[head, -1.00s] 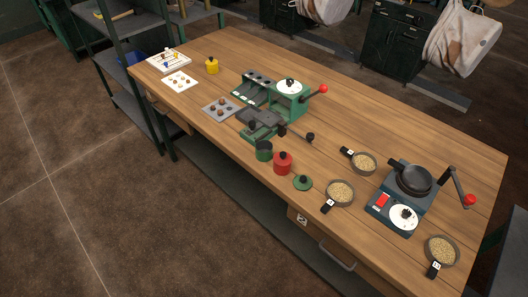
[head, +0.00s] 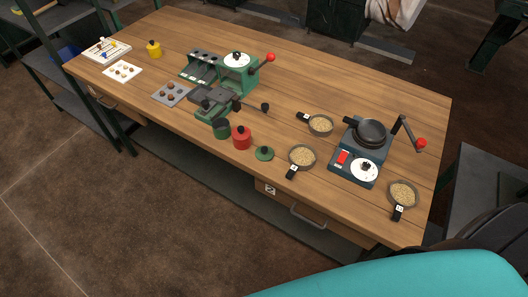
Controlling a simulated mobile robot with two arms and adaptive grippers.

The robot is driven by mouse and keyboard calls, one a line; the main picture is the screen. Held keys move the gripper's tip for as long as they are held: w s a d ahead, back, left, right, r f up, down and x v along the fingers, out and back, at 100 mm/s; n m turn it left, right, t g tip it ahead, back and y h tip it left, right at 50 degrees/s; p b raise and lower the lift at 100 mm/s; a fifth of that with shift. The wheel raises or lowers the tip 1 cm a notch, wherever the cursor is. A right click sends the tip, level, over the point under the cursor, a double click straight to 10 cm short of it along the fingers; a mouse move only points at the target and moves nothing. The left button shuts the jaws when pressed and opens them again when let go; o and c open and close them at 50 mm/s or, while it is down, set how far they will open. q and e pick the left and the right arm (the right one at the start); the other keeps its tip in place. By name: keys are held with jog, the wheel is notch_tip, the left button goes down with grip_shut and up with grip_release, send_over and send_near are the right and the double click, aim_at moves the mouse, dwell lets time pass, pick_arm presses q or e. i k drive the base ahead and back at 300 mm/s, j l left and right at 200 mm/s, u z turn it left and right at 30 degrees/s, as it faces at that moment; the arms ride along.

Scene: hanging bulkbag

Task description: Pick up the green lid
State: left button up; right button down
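The green lid (head: 264,153) is a small round disc with a dark knob. It lies on the wooden table (head: 330,79) near the front edge, apart from other things. To its left stands a red canister (head: 241,137) with a dark knob, and left of that a dark green canister (head: 221,128). A pan of grains (head: 302,156) lies to the lid's right. Neither of my grippers is in view.
A green machine (head: 238,72) with a red-knobbed lever stands behind the canisters. A dark grinder (head: 365,145) with a crank stands at the right, between more pans (head: 320,124). A teal surface (head: 400,277) fills the bottom right corner. Floor in front is clear.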

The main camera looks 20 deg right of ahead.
aim_at(264, 153)
jog(key=z, duration=0.6)
jog(key=i+j+z, duration=0.15)
jog(key=z, duration=0.25)
jog(key=j+z, duration=0.35)
jog(key=i+j+z, duration=0.1)
jog(key=j+z, duration=0.65)
jog(key=l, duration=0.1)
